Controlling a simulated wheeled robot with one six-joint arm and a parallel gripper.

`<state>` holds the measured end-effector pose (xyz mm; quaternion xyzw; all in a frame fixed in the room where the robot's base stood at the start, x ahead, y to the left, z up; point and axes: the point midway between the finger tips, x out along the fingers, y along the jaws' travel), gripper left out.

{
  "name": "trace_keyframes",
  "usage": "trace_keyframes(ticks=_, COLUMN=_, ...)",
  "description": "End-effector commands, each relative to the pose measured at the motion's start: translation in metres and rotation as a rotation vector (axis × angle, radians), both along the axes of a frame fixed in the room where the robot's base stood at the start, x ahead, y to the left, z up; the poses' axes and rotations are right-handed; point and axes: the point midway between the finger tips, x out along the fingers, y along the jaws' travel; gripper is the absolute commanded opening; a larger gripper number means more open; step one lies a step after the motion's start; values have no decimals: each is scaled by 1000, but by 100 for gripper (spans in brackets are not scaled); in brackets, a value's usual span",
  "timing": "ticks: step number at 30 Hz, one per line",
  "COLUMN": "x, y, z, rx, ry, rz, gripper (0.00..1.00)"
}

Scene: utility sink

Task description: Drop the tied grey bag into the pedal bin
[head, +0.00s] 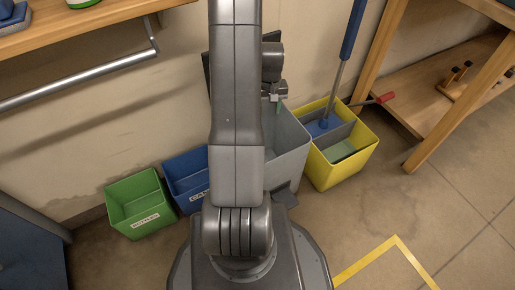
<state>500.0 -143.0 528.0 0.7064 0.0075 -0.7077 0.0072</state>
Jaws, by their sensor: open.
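A tall grey bin (290,160) stands on the floor by the wall, partly hidden behind my arm. A dark flat piece at its foot looks like a pedal, so I take it for the pedal bin. My gripper (275,96) is over the back part of this bin, mostly hidden by my arm, and is open. The tied grey bag is not visible; the inside of the grey bin is largely covered by my arm, so I cannot tell what lies in it.
Left of the grey bin stand a blue bin (184,180) and a green bin (139,203), both labelled. Right of it is a yellow bucket (341,158) with a blue-handled mop (340,65). A wooden shelf (440,75) stands at right. A metal rail (75,82) runs upper left.

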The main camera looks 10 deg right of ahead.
Motion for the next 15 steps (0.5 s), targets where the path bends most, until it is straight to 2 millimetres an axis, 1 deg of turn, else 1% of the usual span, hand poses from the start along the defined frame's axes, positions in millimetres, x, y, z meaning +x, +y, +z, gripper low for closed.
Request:
trace_keyframes(ticks=1, x=1, y=0, z=9, rx=-1, ry=-3, rz=0, gripper=45)
trace_keyframes(ticks=5, x=1, y=0, z=36, rx=-1, ry=-5, rz=0, gripper=45)
trace_keyframes(ticks=9, x=1, y=0, z=70, rx=-1, ry=-6, rz=0, gripper=45)
trace_keyframes(ticks=12, x=1, y=0, z=92, rx=-1, ry=-5, rz=0, gripper=45)
trace_keyframes(ticks=15, x=1, y=0, z=110, rx=-1, ry=-5, rz=0, gripper=45)
